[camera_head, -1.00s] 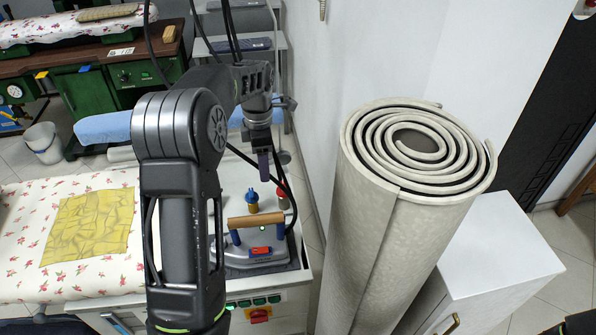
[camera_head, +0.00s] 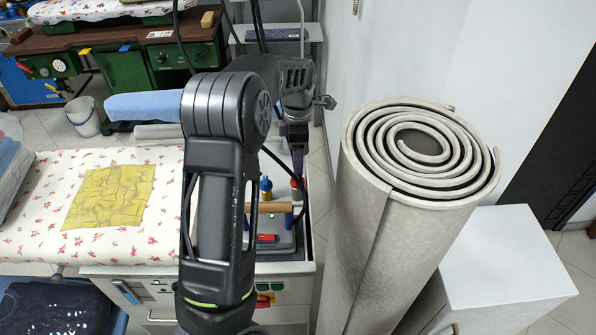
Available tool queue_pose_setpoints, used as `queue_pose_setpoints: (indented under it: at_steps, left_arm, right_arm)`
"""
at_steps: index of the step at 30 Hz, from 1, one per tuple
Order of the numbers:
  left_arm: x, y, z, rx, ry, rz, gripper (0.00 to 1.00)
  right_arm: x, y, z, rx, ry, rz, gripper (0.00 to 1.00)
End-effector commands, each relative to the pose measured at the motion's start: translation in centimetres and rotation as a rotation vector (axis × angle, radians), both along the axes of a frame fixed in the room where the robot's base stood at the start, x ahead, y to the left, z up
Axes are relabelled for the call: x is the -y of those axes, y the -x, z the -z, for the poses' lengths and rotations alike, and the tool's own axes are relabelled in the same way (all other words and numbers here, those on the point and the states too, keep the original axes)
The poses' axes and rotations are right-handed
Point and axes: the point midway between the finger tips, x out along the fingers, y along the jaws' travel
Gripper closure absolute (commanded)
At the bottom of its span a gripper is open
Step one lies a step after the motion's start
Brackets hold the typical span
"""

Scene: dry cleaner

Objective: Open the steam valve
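My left arm crosses the middle of the picture. Its gripper (camera_head: 298,163) points down at the back right of the ironing table (camera_head: 170,255), seen edge-on, so its finger gap does not show. Just below it in the picture is a small red-topped fitting (camera_head: 297,190), partly hidden by gripper and cable; contact cannot be told. Left of that stands a blue-topped brass fitting (camera_head: 266,186), apart from the gripper. I cannot tell for sure which fitting is the steam valve. My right gripper is out of view.
An iron with a wooden handle (camera_head: 270,208) sits in front of the fittings. A yellow cloth (camera_head: 110,196) lies on the floral cover (camera_head: 50,195). A tall rolled carpet (camera_head: 385,230) and a white cabinet (camera_head: 500,255) stand close on the right, beside the wall.

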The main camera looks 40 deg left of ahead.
Motion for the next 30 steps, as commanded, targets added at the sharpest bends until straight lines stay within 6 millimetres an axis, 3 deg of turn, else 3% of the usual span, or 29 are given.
queue_pose_setpoints:
  at_steps: [12, 21, 30]
  left_arm:
    - [0.0, 0.0, 5.6, -0.002, 0.001, 0.001, 0.39]
    - [0.0, 0.0, 6.0, -0.001, 0.001, 0.0, 0.39]
    - [0.0, 0.0, 6.0, -0.001, 0.001, 0.0, 0.62]
  right_arm:
    - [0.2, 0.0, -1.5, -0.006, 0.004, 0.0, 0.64]
    - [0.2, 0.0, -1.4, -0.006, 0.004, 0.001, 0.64]
    - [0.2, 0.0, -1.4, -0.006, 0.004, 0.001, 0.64]
